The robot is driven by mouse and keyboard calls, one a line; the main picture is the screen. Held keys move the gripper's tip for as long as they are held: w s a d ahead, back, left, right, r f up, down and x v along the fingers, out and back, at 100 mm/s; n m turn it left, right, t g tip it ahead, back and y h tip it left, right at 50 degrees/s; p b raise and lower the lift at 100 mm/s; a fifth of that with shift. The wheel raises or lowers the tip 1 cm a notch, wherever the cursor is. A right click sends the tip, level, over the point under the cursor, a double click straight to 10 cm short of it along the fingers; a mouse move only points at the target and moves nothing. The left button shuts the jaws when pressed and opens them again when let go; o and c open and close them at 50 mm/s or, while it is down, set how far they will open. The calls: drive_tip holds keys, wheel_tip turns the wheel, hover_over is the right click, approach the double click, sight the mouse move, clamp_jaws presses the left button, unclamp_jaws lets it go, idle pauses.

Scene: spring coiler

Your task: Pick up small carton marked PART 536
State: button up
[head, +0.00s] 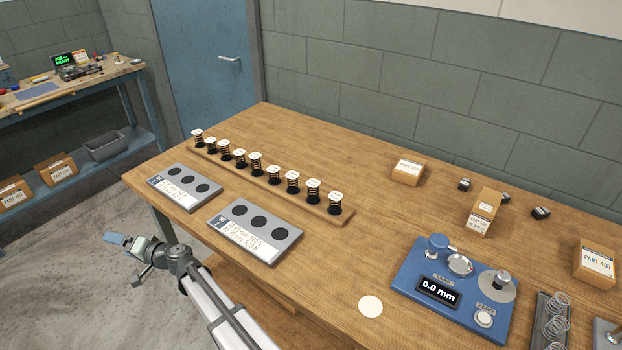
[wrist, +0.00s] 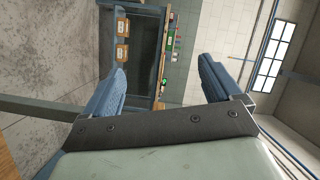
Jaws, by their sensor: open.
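Several small brown cartons with white labels show in the head view. One carton (head: 408,171) lies near the back of the bench, its label too small to read surely. A taller carton or stack (head: 484,212) stands behind the blue device, its print unclear. A carton at the right (head: 595,263) seems to read PART 401. I cannot tell which one is PART 536. My gripper (head: 124,243) is open and empty, out beyond the bench's left front edge, far from these cartons. In the wrist view its blue fingers (wrist: 162,68) are spread with nothing between them.
The wooden bench (head: 370,225) holds a rack of springs (head: 265,180), two grey trays (head: 255,232), a blue device (head: 452,290), a white disc (head: 370,306) and small black parts (head: 540,213). A side bench (head: 75,88) has cartons (head: 56,169) and a grey bin (head: 107,146) on its lower shelf.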

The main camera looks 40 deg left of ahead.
drive_tip(key=w+d+r+n+t, duration=0.1)
drive_tip(key=w+r, duration=0.5)
drive_tip(key=r, duration=0.3)
drive_tip(key=w+d+r, duration=0.1)
drive_tip(key=w+r, duration=0.5)
drive_tip(key=r, duration=0.2)
drive_tip(key=w+d+r+t+h, duration=0.1)
drive_tip(key=w+d+r+t, duration=0.1)
drive_tip(key=w+d+r, duration=0.45)
drive_tip(key=w+d+r+t+h, duration=0.15)
drive_tip(key=w+d, duration=0.25)
drive_tip(key=w, duration=0.6)
drive_tip(key=w+d+r+t, duration=0.3)
drive_tip(key=w+d, duration=0.2)
drive_tip(key=w, duration=0.3)
drive_tip(key=m+t+h, duration=0.3)
drive_tip(key=m+h, duration=0.6)
drive_tip(key=h, duration=0.5)
hover_over(488, 202)
drive_tip(key=s, duration=0.3)
wheel_tip(488, 202, down, 6)
drive_tip(key=shift+s+d+r, duration=0.1)
drive_tip(key=x, duration=0.7)
drive_tip(key=shift+f, duration=0.45)
drive_tip(key=shift+s+x, duration=0.2)
drive_tip(key=shift+x, duration=2.45)
drive_tip(key=shift+a+f, duration=0.2)
drive_tip(key=shift+f, duration=0.1)
